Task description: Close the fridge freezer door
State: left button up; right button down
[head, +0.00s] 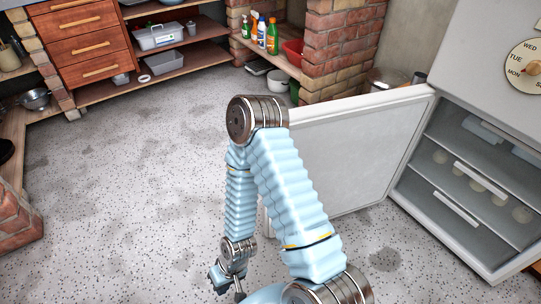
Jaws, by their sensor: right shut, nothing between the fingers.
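The white fridge freezer (469,104) stands at the right. Its lower door (352,150) is swung wide open, out to the left from the cabinet. Inside the open compartment are clear drawers (470,185) with pale round items behind them. My right arm crosses in front of the door's free end and hides part of it. My right gripper (228,288) is low in the middle of the view, to the left of the door. It is shut and holds nothing. Whether any part of the arm touches the door I cannot tell. My left gripper is out of view.
Wooden drawers (85,40) and shelves stand at the back left. The speckled grey floor (140,170) at left and centre is clear.

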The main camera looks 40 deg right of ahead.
aim_at(353, 150)
jog(key=i+j+u, duration=0.2)
jog(key=i+j, duration=0.15)
jog(key=i+j+u, duration=0.25)
jog(key=i, duration=0.35)
jog(key=i+z, duration=0.2)
jog(key=z, duration=0.2)
jog(key=i+z, duration=0.2)
jog(key=z, duration=0.2)
jog(key=i+z, duration=0.2)
jog(key=z, duration=0.2)
jog(key=i+z, duration=0.15)
jog(key=z, duration=0.3)
jog(key=i+z, duration=0.15)
jog(key=z, duration=0.3)
jog(key=i+j+z, duration=0.15)
jog(key=z, duration=0.3)
jog(key=i+j+z, duration=0.15)
jog(key=z, duration=0.3)
jog(key=j+z, duration=0.25)
jog(key=z, duration=0.25)
jog(key=i+j+z, duration=0.1)
jog(key=j+z, duration=0.15)
jog(key=z, duration=0.2)
